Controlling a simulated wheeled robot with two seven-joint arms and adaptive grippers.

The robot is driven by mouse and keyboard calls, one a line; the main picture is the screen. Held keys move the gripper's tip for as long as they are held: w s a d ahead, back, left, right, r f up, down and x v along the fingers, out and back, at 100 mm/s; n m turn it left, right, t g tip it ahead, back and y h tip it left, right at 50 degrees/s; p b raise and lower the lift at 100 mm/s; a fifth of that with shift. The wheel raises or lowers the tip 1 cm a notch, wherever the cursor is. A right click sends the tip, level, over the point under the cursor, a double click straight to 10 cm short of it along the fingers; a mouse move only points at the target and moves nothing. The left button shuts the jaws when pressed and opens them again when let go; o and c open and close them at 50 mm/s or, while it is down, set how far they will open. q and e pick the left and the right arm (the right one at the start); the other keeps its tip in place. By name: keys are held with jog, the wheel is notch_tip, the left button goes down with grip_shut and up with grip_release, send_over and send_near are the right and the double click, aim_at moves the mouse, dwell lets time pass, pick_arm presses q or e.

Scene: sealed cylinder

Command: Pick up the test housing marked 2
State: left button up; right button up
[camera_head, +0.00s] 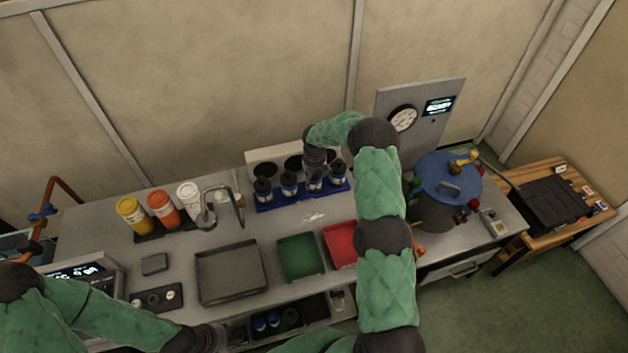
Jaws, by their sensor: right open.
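Several dark test housings with blue and white bands stand upright in a blue rack (303,195) at the back of the bench. From left to right I see the first housing (263,191), the second housing (289,184), the third housing (314,181) and the last housing (338,174). Their number marks are too small to read. My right gripper (315,163) is open just above or behind the third housing; the overlap hides whether it touches. My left gripper (220,337) is low at the front edge, and its fingers are unclear.
A grey tray (229,273), a green tray (299,258) and a red tray (339,244) lie in front of the rack. A tap (220,191) and several bottles stand left. A blue-lidded vessel (448,180) and a gauge panel (420,110) are right. My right arm crosses the bench.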

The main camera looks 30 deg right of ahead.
jog(key=c, duration=1.3)
jog(key=shift+r, duration=0.15)
jog(key=c, duration=0.3)
jog(key=shift+w, duration=0.1)
